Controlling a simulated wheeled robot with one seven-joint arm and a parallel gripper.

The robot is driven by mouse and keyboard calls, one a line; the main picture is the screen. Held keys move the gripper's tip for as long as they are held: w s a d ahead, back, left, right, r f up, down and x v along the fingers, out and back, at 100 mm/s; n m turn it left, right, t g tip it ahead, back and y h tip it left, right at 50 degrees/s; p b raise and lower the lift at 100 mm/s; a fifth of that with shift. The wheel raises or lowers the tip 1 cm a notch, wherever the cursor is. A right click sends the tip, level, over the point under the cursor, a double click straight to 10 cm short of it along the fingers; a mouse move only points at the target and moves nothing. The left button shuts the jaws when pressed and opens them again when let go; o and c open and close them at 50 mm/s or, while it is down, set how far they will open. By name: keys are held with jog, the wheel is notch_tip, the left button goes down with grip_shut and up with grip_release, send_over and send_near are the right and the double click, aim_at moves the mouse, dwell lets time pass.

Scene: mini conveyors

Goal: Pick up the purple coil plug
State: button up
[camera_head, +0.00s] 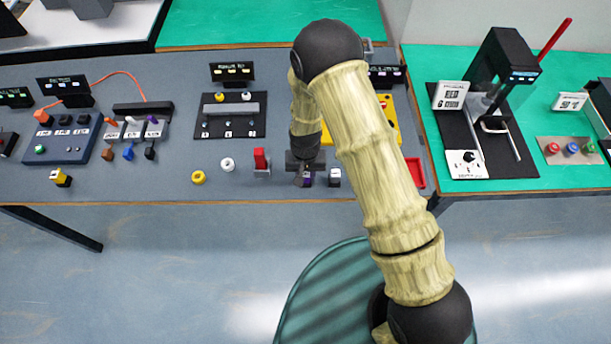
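A small dark block with a purple part (307,181), which looks like the purple coil plug, is near the front edge of the grey table. My gripper (304,172) points down right over it, its fingers at or around the plug. The gripper hides most of the plug. The picture is too small to show whether the fingers are closed on it, or whether the plug rests on the table.
A white-and-black block (334,177) stands close on the right and a red block (261,161) on the left. Farther left are a white ring (227,165) and a yellow ring (198,177).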

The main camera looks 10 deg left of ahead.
aim_at(306, 173)
jog(key=c, duration=0.4)
jog(key=shift+r, duration=0.1)
notch_tip(306, 173, up, 10)
jog(key=shift+f+b, duration=0.1)
jog(key=shift+b, duration=1.1)
